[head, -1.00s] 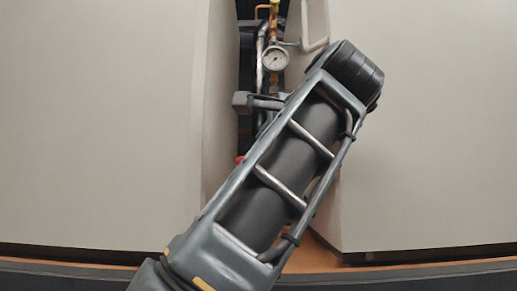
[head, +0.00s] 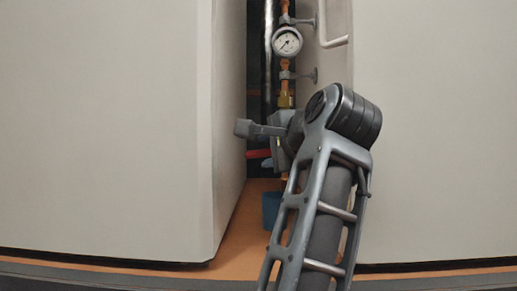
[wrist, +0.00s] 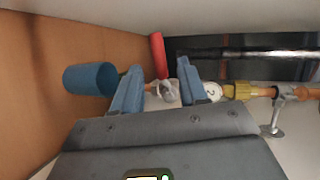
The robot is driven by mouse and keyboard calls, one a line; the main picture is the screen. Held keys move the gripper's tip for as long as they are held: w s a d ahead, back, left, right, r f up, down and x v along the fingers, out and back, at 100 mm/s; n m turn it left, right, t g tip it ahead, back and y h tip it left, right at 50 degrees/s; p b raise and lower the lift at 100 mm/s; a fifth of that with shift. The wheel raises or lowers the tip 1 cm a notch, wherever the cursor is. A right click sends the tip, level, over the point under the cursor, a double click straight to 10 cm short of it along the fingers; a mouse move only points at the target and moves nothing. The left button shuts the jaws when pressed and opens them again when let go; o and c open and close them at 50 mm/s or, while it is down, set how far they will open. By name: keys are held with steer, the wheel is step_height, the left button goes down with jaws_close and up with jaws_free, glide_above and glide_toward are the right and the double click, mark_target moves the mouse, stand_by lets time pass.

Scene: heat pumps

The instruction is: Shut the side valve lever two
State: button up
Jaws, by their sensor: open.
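A red lever (head: 258,153) sits low in the gap between two pale cabinets, sticking out to the left. In the wrist view the red lever (wrist: 158,55) stands across the line of the pipe, just beyond my gripper's fingertips. My gripper (wrist: 162,70) is open, its two blue fingers apart. A small metal valve part (wrist: 168,90) shows between the fingers, and nothing is visibly clamped. In the head view my arm hides much of the valve and the fingers. I cannot tell whether a finger touches the lever.
A pressure gauge (head: 287,42) and a brass fitting (head: 286,101) are on the vertical pipe above. A blue cylinder (wrist: 90,78) is left of the fingers in the wrist view. A white bar handle (head: 335,42) is on the right. Cabinet walls (head: 228,130) make the gap narrow.

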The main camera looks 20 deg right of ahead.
mark_target(264, 153)
steer(key=p+x, duration=0.1)
steer(key=x, duration=0.5)
steer(key=shift+w+f, duration=0.15)
steer(key=shift+w, duration=0.1)
steer(key=shift+c, duration=0.3)
jaws_close()
